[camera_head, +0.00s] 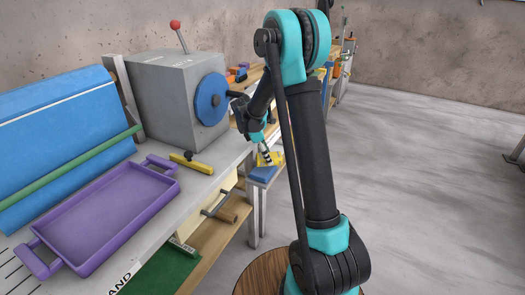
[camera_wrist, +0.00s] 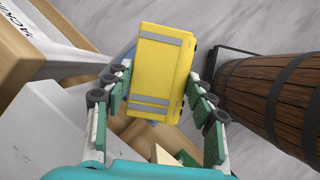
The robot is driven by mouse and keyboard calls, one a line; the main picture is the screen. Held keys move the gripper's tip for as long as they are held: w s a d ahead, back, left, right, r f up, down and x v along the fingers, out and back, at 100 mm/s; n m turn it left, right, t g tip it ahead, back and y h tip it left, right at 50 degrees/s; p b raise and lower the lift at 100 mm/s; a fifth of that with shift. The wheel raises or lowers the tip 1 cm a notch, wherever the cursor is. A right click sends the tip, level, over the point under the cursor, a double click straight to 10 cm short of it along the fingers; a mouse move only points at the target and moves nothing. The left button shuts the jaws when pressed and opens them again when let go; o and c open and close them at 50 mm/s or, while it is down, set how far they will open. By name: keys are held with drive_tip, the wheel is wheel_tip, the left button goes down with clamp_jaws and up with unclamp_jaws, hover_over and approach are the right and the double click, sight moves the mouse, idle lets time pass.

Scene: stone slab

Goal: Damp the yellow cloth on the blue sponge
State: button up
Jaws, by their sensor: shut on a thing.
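The yellow cloth (camera_wrist: 160,65), a folded block with grey stripes, sits between the fingers of my gripper (camera_wrist: 162,95) in the wrist view. The gripper is shut on it. In the head view the yellow cloth (camera_head: 276,158) shows small beside my gripper (camera_head: 266,153), beyond the bench end. The blue sponge (camera_head: 263,173) lies just below the cloth there. In the wrist view only a thin blue edge shows behind the cloth, and the cloth hides the rest. I cannot tell whether cloth and sponge touch.
A purple tray (camera_head: 105,210) and a yellow-and-black tool (camera_head: 191,163) lie on the grey bench. A grey machine with a blue disc (camera_head: 211,99) stands near the gripper. A wooden barrel (camera_wrist: 272,100) is close on the right in the wrist view. Open floor lies to the right.

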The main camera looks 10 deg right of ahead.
drive_tip(key=n, duration=0.1)
drive_tip(key=n+t, duration=0.1)
drive_tip(key=n, duration=0.1)
drive_tip(key=r+n, duration=0.1)
drive_tip(key=shift+w+a+n+t, duration=0.1)
drive_tip(key=shift+a+n+t, duration=0.2)
drive_tip(key=shift+a+t, duration=0.1)
drive_tip(key=n, duration=0.2)
drive_tip(key=r+n+t+y, duration=0.1)
drive_tip(key=n, duration=0.1)
drive_tip(key=a+n, duration=0.1)
drive_tip(key=n, duration=0.1)
drive_tip(key=shift+w+r+t+y, duration=0.15)
drive_tip(key=shift+w+t+y, duration=0.15)
drive_tip(key=shift+t+y, duration=0.1)
drive_tip(key=shift+f, duration=2.95)
drive_tip(key=shift+f, duration=0.5)
drive_tip(key=shift+r, duration=0.1)
drive_tip(key=shift+r, duration=3.4)
drive_tip(key=shift+s, duration=0.1)
